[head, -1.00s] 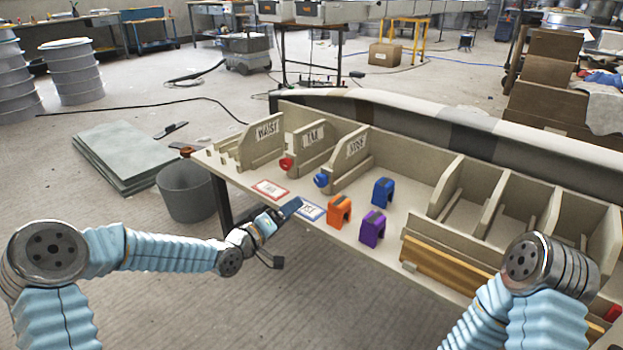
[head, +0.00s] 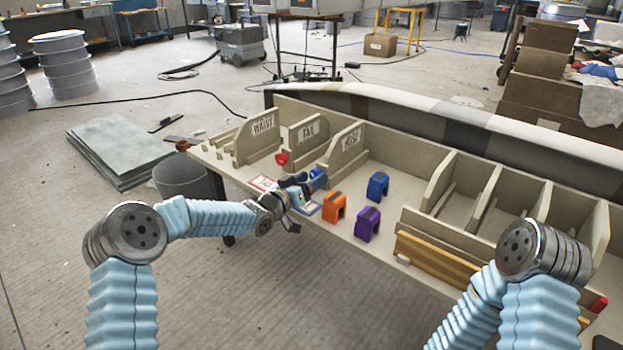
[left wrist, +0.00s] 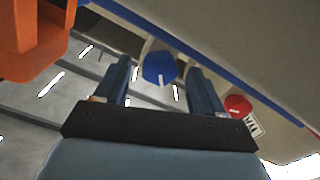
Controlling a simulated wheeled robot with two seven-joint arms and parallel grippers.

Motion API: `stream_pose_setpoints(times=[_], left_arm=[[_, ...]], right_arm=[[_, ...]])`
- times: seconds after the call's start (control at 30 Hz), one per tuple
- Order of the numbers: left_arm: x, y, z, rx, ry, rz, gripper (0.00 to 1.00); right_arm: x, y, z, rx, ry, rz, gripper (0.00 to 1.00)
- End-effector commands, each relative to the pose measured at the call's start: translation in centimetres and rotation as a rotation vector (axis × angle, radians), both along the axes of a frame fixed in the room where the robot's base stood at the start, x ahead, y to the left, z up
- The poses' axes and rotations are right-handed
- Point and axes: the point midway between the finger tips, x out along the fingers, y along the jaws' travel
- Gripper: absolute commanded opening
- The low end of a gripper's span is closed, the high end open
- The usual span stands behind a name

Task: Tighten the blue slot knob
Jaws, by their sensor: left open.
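The blue slot knob (left wrist: 160,66) shows in the left wrist view as a blue face with a pale line on it. It lies between the tips of my open left gripper (left wrist: 160,72), with a gap to each finger. In the head view my left gripper (head: 309,181) is at the front of the slot signed HOSE or similar, largely hiding the knob. Whether the fingers reach around the knob in depth I cannot tell. My right gripper is out of view.
A red knob (head: 281,159) sits on the slot to the left. Orange (head: 334,208), purple (head: 368,224) and blue (head: 377,186) blocks stand on the bench to the right of my left gripper.

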Motion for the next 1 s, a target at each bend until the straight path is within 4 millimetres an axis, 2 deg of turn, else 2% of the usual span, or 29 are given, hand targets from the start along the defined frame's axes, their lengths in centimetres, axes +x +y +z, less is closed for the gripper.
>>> stream_pose_setpoints(times=[0.37,0.47,0.73,0.77,1.0], left_arm=[[0.69,-0.52,0.02,-0.001,-0.001,0.000,0.69],[0.69,-0.52,0.02,-0.001,-0.001,0.000,0.57],[0.67,-0.51,0.02,-0.001,0.000,0.000,0.16],[0.67,-0.51,0.02,-0.001,0.000,0.000,0.13],[0.67,-0.50,-0.19,0.019,-0.014,0.000,0.13]], right_arm=[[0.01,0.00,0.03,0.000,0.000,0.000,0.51],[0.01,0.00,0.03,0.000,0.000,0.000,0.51],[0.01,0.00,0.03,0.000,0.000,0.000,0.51],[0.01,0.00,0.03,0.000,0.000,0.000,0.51],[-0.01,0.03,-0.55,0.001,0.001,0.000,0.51]])
